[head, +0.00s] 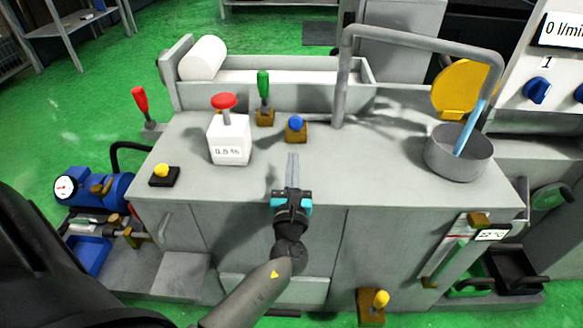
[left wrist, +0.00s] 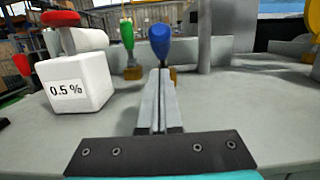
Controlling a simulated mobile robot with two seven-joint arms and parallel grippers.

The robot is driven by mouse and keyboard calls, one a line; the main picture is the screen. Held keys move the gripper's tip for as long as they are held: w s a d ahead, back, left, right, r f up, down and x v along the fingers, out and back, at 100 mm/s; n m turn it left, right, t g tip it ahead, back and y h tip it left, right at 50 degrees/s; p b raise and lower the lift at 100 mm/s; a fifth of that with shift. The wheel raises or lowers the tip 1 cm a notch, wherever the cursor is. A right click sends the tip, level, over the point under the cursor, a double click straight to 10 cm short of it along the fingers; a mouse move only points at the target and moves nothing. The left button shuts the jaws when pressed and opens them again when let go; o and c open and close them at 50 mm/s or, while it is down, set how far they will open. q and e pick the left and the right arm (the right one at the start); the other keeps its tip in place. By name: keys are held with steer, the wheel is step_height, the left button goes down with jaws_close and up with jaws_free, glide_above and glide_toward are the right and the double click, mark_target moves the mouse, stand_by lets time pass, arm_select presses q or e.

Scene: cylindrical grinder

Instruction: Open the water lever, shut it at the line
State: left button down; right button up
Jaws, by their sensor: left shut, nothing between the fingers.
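A lever with a blue knob (head: 296,123) stands on a brown base on the grey bench top; which lever is the water one is not labelled. My left gripper (head: 292,156) is shut and empty, just in front of the blue knob. In the left wrist view the closed fingers (left wrist: 155,85) point at the blue knob (left wrist: 161,42); whether they touch it I cannot tell. A grey bent pipe (head: 412,37) arches to a grey round pot (head: 458,160). A light-blue streak (head: 470,128) slants from the pipe end into the pot. My right gripper is not in view.
A green lever (head: 263,88), a red lever (head: 141,103) and a white "0.5 %" block (head: 230,142) with a red cap stand left of the blue knob. A panel display (head: 563,29) reads "0 l/min". A green-tubed gauge (head: 447,262) is on the bench front.

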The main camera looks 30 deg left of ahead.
mark_target(296, 123)
arm_select(q)
steer(key=x, duration=0.5)
steer(key=shift+w+a+b, duration=0.15)
steer(key=shift+w+b, duration=0.2)
steer(key=shift+b, duration=0.05)
steer(key=shift+w+a+r, duration=0.1)
steer(key=shift+w, duration=0.05)
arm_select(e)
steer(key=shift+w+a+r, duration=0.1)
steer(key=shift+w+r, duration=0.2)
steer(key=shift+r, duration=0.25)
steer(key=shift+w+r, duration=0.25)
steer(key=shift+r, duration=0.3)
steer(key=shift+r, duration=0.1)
